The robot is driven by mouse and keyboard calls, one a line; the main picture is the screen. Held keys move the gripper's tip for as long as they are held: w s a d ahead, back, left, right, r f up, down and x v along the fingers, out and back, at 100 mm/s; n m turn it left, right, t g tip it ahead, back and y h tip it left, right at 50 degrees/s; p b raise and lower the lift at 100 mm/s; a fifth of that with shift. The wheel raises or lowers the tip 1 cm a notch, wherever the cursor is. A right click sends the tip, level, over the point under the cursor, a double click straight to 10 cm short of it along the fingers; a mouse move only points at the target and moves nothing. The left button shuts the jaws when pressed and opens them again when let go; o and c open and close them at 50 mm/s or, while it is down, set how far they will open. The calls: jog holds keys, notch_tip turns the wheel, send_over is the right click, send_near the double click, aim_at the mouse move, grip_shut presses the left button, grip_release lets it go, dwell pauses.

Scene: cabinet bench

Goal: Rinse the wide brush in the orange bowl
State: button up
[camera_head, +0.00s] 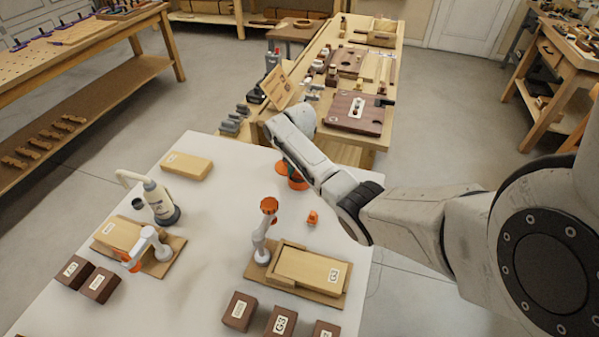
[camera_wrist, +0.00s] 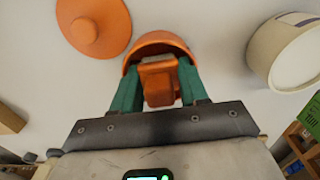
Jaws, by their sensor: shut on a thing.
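My gripper (camera_wrist: 158,88) has teal fingers, shut on an orange block-like piece with a tan edge, which looks like the wide brush (camera_wrist: 159,84). The orange bowl (camera_wrist: 160,38) shows as a rounded rim just beyond the fingertips in the wrist view. The brush overlaps the bowl in that view; whether it touches the bowl or is inside it cannot be told. In the head view my arm hides most of the gripper, and only an orange part of the bowl (camera_head: 297,184) shows beneath it on the white table.
In the wrist view, an orange disc with a knob (camera_wrist: 92,28) is at upper left and a pale round container (camera_wrist: 290,50) at right. A cluttered workbench (camera_head: 375,65) lies beyond.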

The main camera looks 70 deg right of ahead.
jog(key=shift+r, duration=0.15)
jog(key=shift+r+p, duration=2.15)
dwell(1.2)
notch_tip(320, 180, up, 2)
jog(key=shift+r+p, duration=0.1)
jog(key=shift+p, duration=1)
jog(key=shift+r, duration=0.85)
jog(key=shift+a, duration=0.1)
